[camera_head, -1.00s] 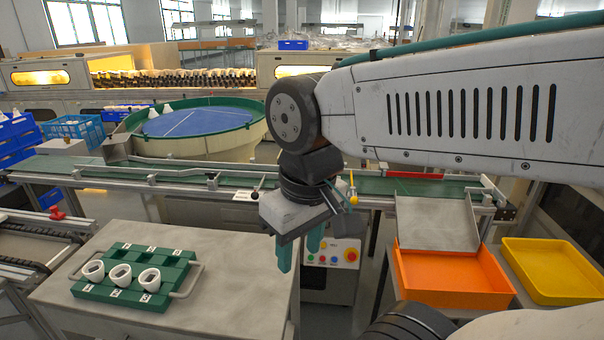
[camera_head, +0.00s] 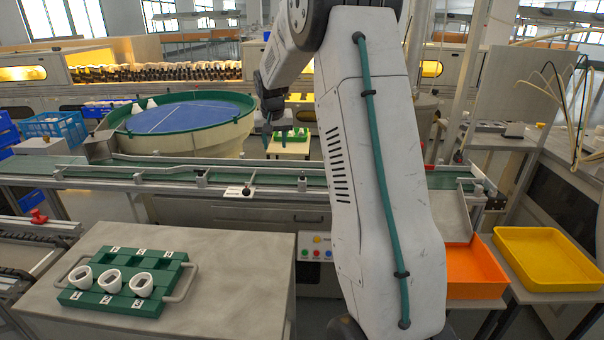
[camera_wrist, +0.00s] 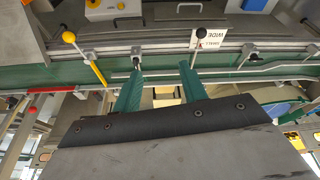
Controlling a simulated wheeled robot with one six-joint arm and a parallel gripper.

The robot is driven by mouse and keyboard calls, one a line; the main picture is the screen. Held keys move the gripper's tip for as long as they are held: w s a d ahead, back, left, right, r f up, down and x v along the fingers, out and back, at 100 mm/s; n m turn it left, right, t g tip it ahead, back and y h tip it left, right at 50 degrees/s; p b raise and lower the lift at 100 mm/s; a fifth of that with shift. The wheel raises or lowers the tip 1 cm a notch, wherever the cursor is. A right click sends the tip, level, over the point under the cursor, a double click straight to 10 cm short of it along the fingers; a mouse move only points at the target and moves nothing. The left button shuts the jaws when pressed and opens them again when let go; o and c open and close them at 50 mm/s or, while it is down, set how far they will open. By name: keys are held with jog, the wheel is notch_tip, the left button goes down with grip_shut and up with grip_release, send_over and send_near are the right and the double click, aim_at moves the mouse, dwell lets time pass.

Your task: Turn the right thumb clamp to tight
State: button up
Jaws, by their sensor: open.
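My gripper (camera_wrist: 161,68) shows two green fingers spread apart with nothing between them in the wrist view. In the head view my gripper (camera_head: 268,130) is small and partly seen, beyond the conveyor rail. A small dark knob (camera_wrist: 136,62), perhaps the right thumb clamp, is on the guide rail close to the left fingertip in the wrist view. I cannot tell whether they touch, or how tight the knob is. Another black knob (camera_wrist: 203,32) stands by a white label (camera_wrist: 210,40) reading WIDE. That label (camera_head: 239,191) also shows on the conveyor's front in the head view.
The green conveyor (camera_head: 215,178) runs across the middle. A yellow-knobbed lever (camera_wrist: 69,37) stands beside the rail. A green tray (camera_head: 120,296) with white rings sits on the grey table (camera_head: 230,265). Orange (camera_head: 478,272) and yellow (camera_head: 545,258) bins are right. My arm hides the centre right.

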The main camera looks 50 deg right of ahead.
jog(key=m+h, duration=0.1)
jog(key=m, duration=0.1)
send_over(302, 176)
jog(key=a, duration=0.1)
notch_tip(302, 176, down, 13)
jog(key=x, duration=0.8)
jog(key=shift+s+d+f, duration=0.15)
jog(key=shift+s+f, duration=0.1)
jog(key=shift+f, duration=0.15)
grip_shut()
